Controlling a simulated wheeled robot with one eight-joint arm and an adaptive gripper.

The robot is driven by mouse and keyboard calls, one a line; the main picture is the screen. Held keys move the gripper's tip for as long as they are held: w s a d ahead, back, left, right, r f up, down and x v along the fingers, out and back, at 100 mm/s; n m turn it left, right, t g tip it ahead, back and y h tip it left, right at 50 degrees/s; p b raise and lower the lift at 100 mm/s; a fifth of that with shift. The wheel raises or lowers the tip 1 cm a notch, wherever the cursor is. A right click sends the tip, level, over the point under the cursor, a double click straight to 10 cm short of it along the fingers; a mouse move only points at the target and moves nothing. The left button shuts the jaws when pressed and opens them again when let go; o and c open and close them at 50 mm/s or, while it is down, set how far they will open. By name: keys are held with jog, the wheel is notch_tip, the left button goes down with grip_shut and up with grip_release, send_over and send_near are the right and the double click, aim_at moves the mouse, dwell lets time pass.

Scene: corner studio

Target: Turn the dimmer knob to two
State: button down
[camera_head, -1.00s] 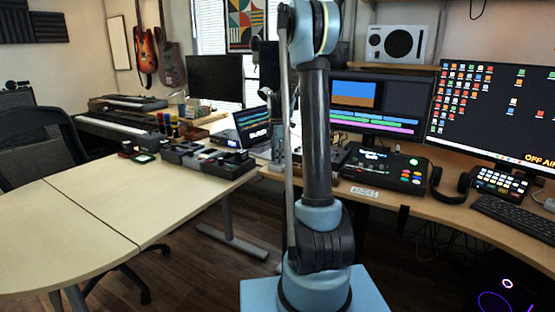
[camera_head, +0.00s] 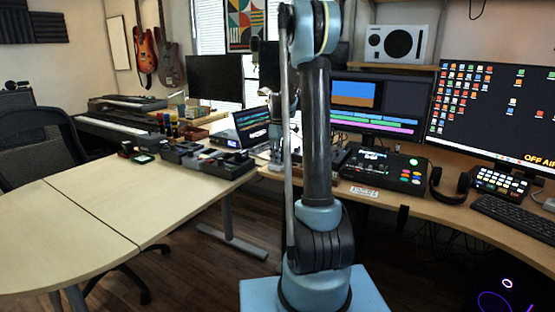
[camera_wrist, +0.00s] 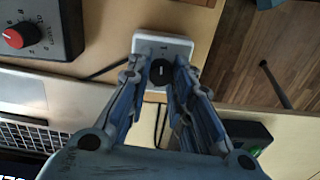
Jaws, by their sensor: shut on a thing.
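The dimmer is a small white box (camera_wrist: 172,43) at the top middle of the wrist view, with a round black knob (camera_wrist: 161,74) on it. A light mark shows on the knob's face. My gripper (camera_wrist: 160,66) is over the box, its two fingers on either side of the knob and shut on it. The number the knob points to is too small to read. In the head view my arm column hides the dimmer and most of my gripper.
In the wrist view, a dark box with a red knob (camera_wrist: 13,38) stands at the left, above a laptop (camera_wrist: 22,92). A dark cable runs beside the dimmer. In the head view a control panel (camera_head: 388,171) sits on the right-hand desk.

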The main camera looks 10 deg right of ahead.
jog(key=m, duration=0.4)
jog(key=shift+w+a+m, duration=0.1)
jog(key=shift+w+m, duration=0.1)
jog(key=shift+m, duration=0.1)
jog(key=m, duration=1)
jog(key=shift+m+t, duration=0.4)
jog(key=shift+s+m, duration=0.1)
jog(key=shift+m, duration=2.1)
jog(key=c, duration=1.4)
grip_release()
jog(key=shift+s, duration=0.1)
